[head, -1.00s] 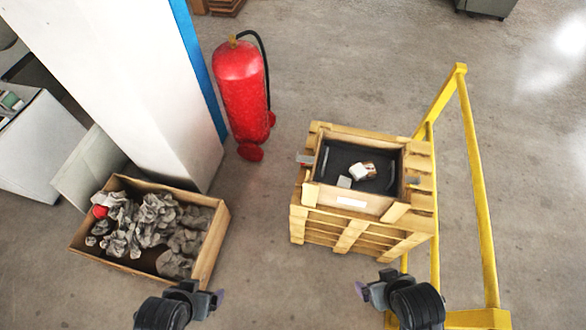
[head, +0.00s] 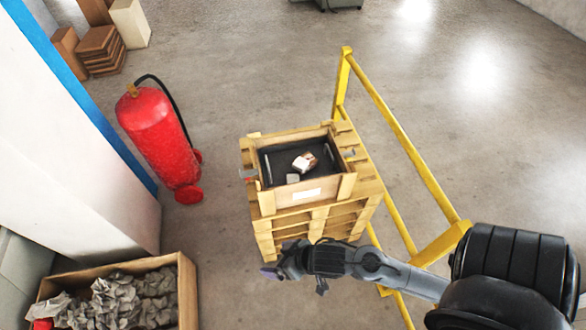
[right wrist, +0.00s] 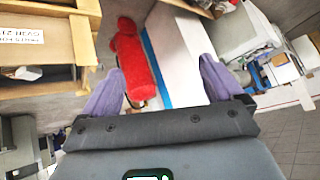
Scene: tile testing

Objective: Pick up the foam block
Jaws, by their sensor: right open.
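A small pale grey block (head: 292,178) lies in the black-lined box (head: 320,189) on the wooden pallets. A white and brown item (head: 304,161) lies beside it. I cannot tell for certain which one is the foam block. My right gripper (head: 268,272) is in front of the pallets, below and left of the box in the head view, apart from both items. In the right wrist view its purple fingers (right wrist: 163,88) are spread with nothing between them. My left gripper is out of view.
A yellow rail (head: 405,140) stands right of the pallets (head: 262,225). A red fire extinguisher (head: 160,135) stands left, by a white pillar (head: 70,150). A crate of crumpled grey paper (head: 187,290) is at lower left. Floor between crate and pallets is clear.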

